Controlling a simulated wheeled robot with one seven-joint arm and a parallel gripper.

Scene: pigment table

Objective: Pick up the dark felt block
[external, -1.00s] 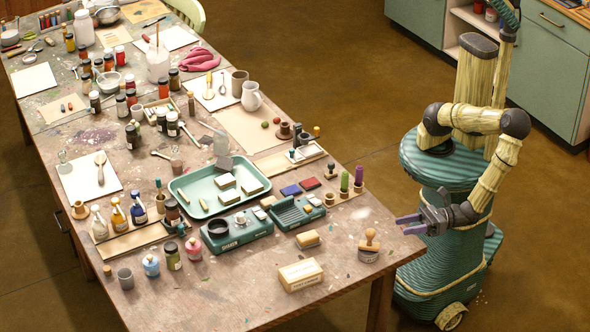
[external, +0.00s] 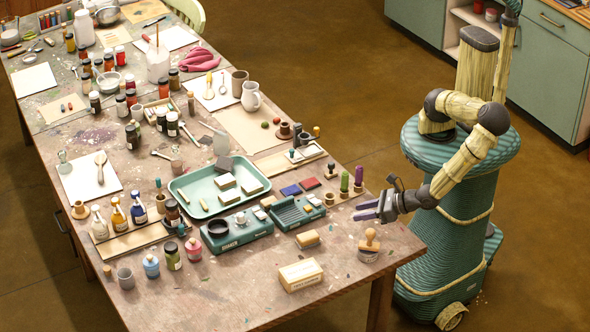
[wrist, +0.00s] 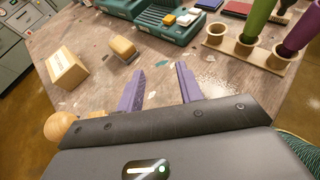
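A small dark grey block (external: 224,163) leans at the far rim of the pale green tray (external: 178,190) in the external view; its material is too small to tell. A tan block with a greyish lower side (external: 308,240) lies nearer, in front of the teal devices, and also shows in the wrist view (wrist: 123,47). My gripper (external: 368,209) is over the table's right edge, its purple fingers apart and empty. In the wrist view, my gripper (wrist: 160,72) points at bare tabletop between the tan block and the pen holder.
A round-handled wooden stamp (external: 369,242) stands close to my gripper. A wooden holder with green and purple sticks (wrist: 245,50) is at the right. A labelled box (external: 300,275) lies near the front edge. Teal devices (external: 240,230) stand before the tray.

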